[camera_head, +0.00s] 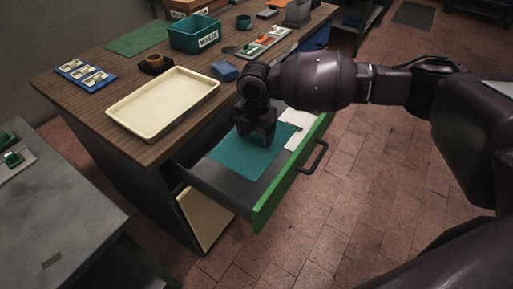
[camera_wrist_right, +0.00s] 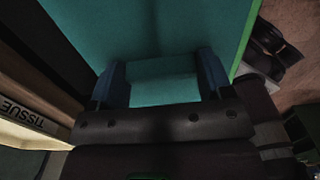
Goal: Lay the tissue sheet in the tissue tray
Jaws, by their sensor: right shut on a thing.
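The tissue sheet (camera_head: 245,160), a flat teal sheet, is at the open drawer below my right gripper (camera_head: 258,138). In the right wrist view the sheet (camera_wrist_right: 150,35) reaches between the two fingers of my right gripper (camera_wrist_right: 163,78), which is shut on it. I cannot tell whether the sheet still touches the drawer floor. The tissue tray (camera_head: 162,100), shallow and cream, sits empty on the wooden bench left of the gripper. Its TISSUE label (camera_wrist_right: 28,117) shows in the right wrist view. My left gripper is not in view.
The drawer (camera_head: 259,213) has a green front with a dark handle and also holds something white (camera_head: 298,124). A grey table (camera_head: 55,215) stands at lower left.

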